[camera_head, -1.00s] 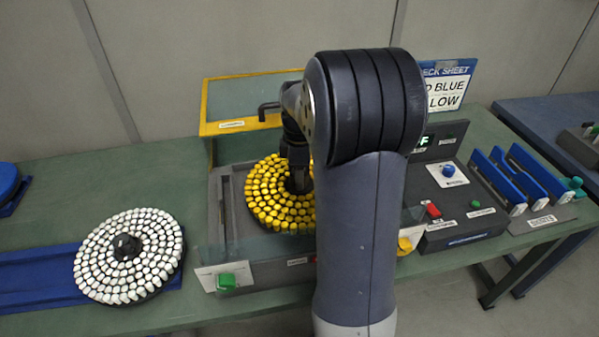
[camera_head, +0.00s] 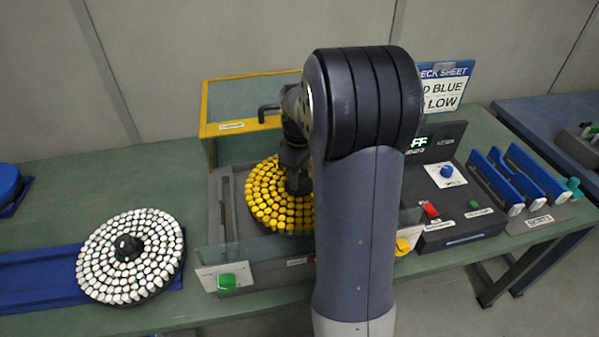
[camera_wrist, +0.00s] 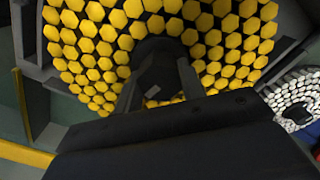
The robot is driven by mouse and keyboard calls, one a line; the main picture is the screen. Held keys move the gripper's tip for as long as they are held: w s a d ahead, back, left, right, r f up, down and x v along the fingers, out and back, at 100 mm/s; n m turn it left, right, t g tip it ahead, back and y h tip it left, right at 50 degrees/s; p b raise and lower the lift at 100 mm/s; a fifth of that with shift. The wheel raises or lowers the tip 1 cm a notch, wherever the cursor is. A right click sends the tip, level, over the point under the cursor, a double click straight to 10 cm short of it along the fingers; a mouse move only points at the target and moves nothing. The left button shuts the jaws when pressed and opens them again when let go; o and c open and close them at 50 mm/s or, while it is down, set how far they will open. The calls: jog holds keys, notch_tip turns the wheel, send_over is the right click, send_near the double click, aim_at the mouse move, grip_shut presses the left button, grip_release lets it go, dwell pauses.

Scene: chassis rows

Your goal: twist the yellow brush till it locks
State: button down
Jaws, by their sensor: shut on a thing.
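The yellow brush (camera_head: 268,208) is a round disc of yellow bristle tufts with a dark centre. It sits in the grey fixture (camera_head: 228,222) on the green bench. My gripper (camera_head: 297,183) reaches down onto its centre and is shut on the dark hub. In the wrist view the yellow brush (camera_wrist: 215,45) fills the top, and my gripper's fingers (camera_wrist: 160,85) stand on either side of the hub (camera_wrist: 158,70). My arm hides the brush's right edge in the head view. Whether the brush is locked cannot be seen.
A white brush (camera_head: 130,255) lies on a blue mat (camera_head: 40,280) at left. A yellow-framed clear guard (camera_head: 250,105) stands raised behind the fixture. A control box (camera_head: 450,205) with a blue knob and blue racks (camera_head: 515,180) are at right. A green button (camera_head: 227,282) is in front.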

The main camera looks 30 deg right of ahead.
jog(key=m, duration=0.5)
jog(key=shift+a+f+m+p, duration=0.1)
jog(key=shift+f+m+p, duration=0.1)
jog(key=shift+m+p, duration=0.15)
jog(key=c, duration=1.3)
grip_release()
jog(key=o, duration=0.5)
notch_tip(320, 180, up, 11)
jog(key=shift+f, duration=0.1)
notch_tip(320, 180, down, 11)
jog(key=shift+r, duration=0.15)
jog(key=shift+w, duration=0.1)
jog(key=n, duration=0.4)
jog(key=shift+n+b, duration=0.3)
jog(key=shift+n, duration=0.05)
